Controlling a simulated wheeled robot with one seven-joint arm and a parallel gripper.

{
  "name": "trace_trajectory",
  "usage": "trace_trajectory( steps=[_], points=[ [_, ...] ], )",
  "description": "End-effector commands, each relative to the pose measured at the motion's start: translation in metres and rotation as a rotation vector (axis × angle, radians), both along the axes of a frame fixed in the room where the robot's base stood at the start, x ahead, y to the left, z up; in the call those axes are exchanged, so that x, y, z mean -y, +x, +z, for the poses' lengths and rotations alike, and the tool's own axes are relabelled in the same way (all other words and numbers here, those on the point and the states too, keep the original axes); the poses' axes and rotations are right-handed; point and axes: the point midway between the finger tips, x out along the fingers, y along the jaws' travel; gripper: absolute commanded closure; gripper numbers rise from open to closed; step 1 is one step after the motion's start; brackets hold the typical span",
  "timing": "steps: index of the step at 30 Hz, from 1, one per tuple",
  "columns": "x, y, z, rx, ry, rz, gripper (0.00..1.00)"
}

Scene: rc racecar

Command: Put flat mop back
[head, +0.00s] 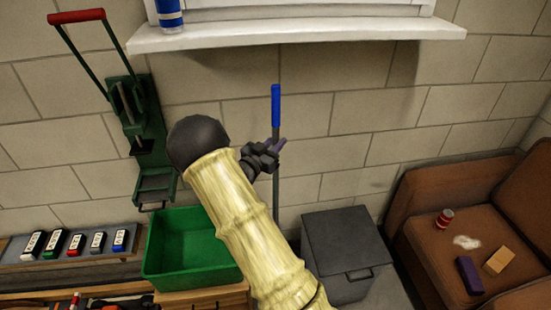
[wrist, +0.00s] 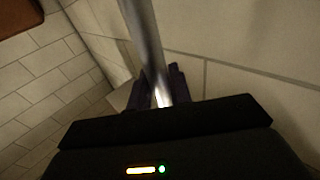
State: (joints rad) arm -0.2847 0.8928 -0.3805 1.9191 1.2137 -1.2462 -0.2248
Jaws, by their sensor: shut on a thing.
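The flat mop (head: 276,105) stands close to upright in front of the brick wall, with a blue grip on top and a thin grey shaft below. My gripper (head: 277,148) is shut on the shaft just under the blue grip. In the wrist view, the metal shaft (wrist: 143,35) runs down between the dark fingers of my gripper (wrist: 160,88). The mop's lower end and flat head are hidden in the head view behind my arm and the grey box, so I cannot tell whether it touches the floor.
A green bin (head: 190,245) stands left of my arm, and a grey lidded box (head: 345,245) stands right of the shaft. A brown sofa (head: 440,240) with a can and blocks is at the right. A white windowsill (head: 300,33) juts out above the mop.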

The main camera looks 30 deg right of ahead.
Motion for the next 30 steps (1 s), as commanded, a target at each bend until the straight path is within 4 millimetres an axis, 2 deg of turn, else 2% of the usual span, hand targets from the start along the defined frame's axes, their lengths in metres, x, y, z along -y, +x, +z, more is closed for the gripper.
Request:
trace_trajectory(
  steps=[11,20,30],
  points=[
    [0.001,0.0,-0.004,0.005,-0.003,-0.002,1.0],
    [0.001,0.0,-0.038,0.002,-0.004,-0.001,1.0],
    [0.001,0.0,-0.042,0.005,-0.003,-0.001,1.0]
  ],
)
